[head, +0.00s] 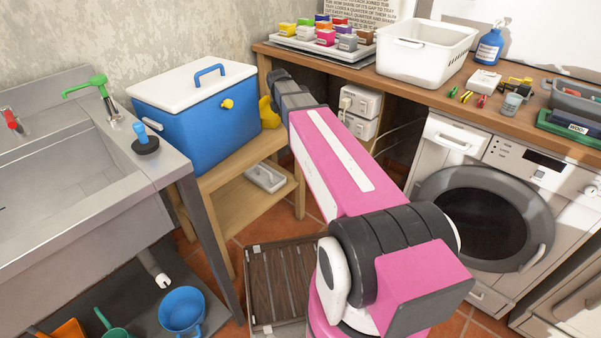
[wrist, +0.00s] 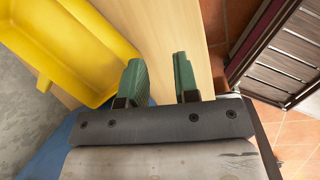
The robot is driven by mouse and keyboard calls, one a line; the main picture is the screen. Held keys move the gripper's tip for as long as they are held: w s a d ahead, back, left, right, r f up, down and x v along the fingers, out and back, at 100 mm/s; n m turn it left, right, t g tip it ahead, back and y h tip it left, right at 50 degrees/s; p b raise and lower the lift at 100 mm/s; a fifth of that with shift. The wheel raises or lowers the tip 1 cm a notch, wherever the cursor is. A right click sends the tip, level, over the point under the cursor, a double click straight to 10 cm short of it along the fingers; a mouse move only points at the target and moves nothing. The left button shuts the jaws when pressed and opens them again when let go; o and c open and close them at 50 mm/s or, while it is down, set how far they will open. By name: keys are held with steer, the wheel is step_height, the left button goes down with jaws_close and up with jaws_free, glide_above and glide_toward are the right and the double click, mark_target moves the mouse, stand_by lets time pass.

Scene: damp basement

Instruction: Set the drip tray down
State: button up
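A yellow tray (wrist: 70,45), which I take for the drip tray, fills the upper left of the wrist view. It has a shallow hollow and a small tab on its near side. In the head view the yellow tray (head: 269,113) shows only in part, beside the blue cooler (head: 205,122) at the right end of the wooden stand (head: 236,147). My gripper (wrist: 159,62) is open, with bare wood between its green fingers. The left finger is close to the tray's edge; I cannot tell if they touch. In the head view my arm hides the fingers.
A grey tray (head: 265,177) lies on the stand's lower shelf. A sink (head: 60,190) stands at the left. The bench (head: 420,92) behind holds a white tub (head: 427,52) and several small items. A washing machine (head: 487,205) is at the right. A slatted brown panel (head: 283,283) is on the floor.

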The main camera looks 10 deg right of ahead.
steer(key=s+f+m+g, duration=0.1)
steer(key=s+f+m, duration=0.3)
steer(key=s+m, duration=0.3)
steer(key=s+d+f+m+g+y, duration=0.1)
steer(key=s+f+m, duration=0.4)
steer(key=s+m, duration=0.3)
steer(key=s+f+m, duration=0.4)
steer(key=s+m, duration=0.3)
steer(key=s, duration=0.4)
steer(key=shift+d+f+m+g+y, duration=0.2)
steer(key=shift+f+m+g+y, duration=0.05)
steer(key=shift+m+g+y, duration=0.15)
